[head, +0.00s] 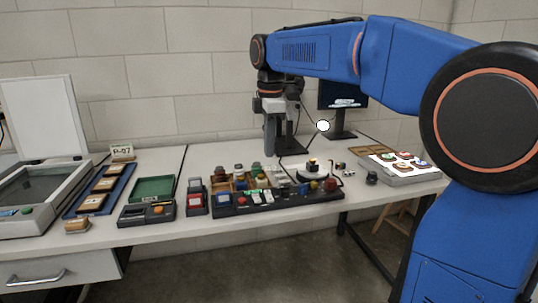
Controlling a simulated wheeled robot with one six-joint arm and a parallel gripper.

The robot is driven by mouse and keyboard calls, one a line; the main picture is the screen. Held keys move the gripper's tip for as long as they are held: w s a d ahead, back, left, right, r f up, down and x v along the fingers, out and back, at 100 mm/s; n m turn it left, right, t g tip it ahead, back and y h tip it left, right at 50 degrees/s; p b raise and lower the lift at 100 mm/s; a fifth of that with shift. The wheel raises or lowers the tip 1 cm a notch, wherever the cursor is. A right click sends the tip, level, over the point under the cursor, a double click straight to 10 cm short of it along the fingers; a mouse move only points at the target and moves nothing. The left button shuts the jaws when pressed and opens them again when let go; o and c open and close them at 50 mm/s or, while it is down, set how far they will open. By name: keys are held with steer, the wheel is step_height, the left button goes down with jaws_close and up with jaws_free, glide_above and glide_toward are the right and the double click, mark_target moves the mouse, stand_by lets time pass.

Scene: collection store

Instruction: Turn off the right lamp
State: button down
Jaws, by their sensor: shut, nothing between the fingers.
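A lamp with a glowing white round head (323,125) stands out at the back of the table, on a thin dark arm. It is lit. No second lamp is clear; the area to its left is partly hidden by my arm. My gripper (270,151) points down in front of the back wall, left of the lit lamp head and apart from it. It is shut and empty. A dark control panel (270,207) with small coloured buttons and pale switches lies below it at the table's front. I cannot tell which control belongs to which lamp.
A round turntable (313,175) with a small object sits behind the panel. A monitor (343,92) stands behind. A light tray with coloured pieces (418,176) is at right. A red device (196,199), a green-topped box (152,188) and a scanner (32,216) are at left.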

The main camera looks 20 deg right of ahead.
mark_target(268, 192)
stand_by(0.4)
steer(key=shift+d+r+t, duration=0.2)
steer(key=shift+t, duration=0.1)
steer(key=f, duration=0.4)
steer(key=w+f, duration=0.1)
steer(key=f, duration=0.4)
steer(key=w+f, duration=0.1)
steer(key=f, duration=0.4)
stand_by(0.3)
